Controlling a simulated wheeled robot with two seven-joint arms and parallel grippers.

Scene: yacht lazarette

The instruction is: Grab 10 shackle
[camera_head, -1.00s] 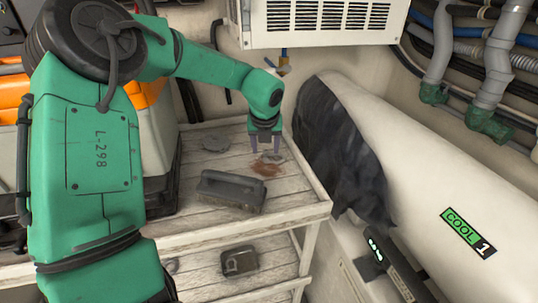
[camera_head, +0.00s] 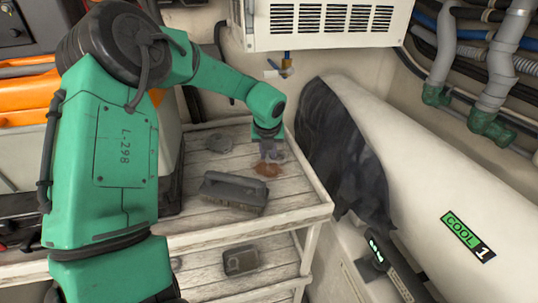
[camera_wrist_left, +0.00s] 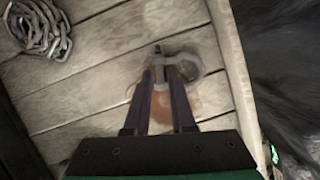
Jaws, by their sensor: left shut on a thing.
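A grey metal shackle (camera_wrist_left: 188,62) lies at the fingertips of my left gripper (camera_wrist_left: 170,72) in the left wrist view, above a rusty stain on the wooden shelf. My left gripper is shut on the shackle, with its fingers close together. In the head view the left gripper (camera_head: 268,156) points down over the stain at the shelf's back right, and its fingers are hard to make out there. Whether the shackle is clear of the boards cannot be told. My right gripper is not in view.
A dark brush-like block (camera_head: 233,190) lies on the upper shelf (camera_head: 290,205), with a coiled chain (camera_head: 218,143) behind it. A small dark box (camera_head: 240,260) is on the lower shelf. A dark cloth (camera_head: 340,160) and white hull bulge stand close on the right.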

